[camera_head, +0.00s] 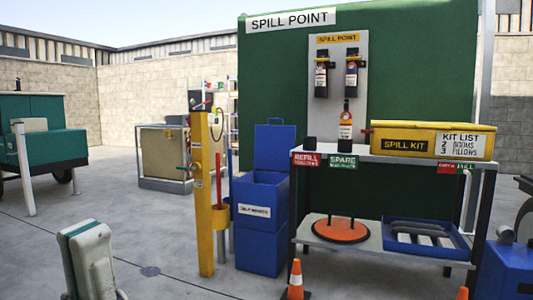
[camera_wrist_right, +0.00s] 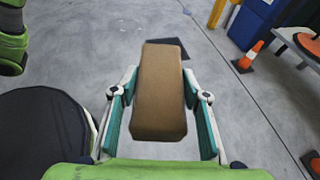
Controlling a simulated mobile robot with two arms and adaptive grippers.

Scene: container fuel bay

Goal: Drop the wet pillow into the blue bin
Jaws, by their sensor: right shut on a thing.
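The wet pillow (camera_wrist_right: 160,60), a brown padded block, is held between the two fingers of my right gripper (camera_wrist_right: 160,90) in the right wrist view, above the concrete floor. The right gripper and pillow are out of the head view.
A yellow post (camera_head: 202,190) stands just left of the bin. A grey table (camera_head: 375,158) right of it bears a yellow spill kit box (camera_head: 405,141) and a bottle. An orange cone (camera_head: 295,280) stands before the table.

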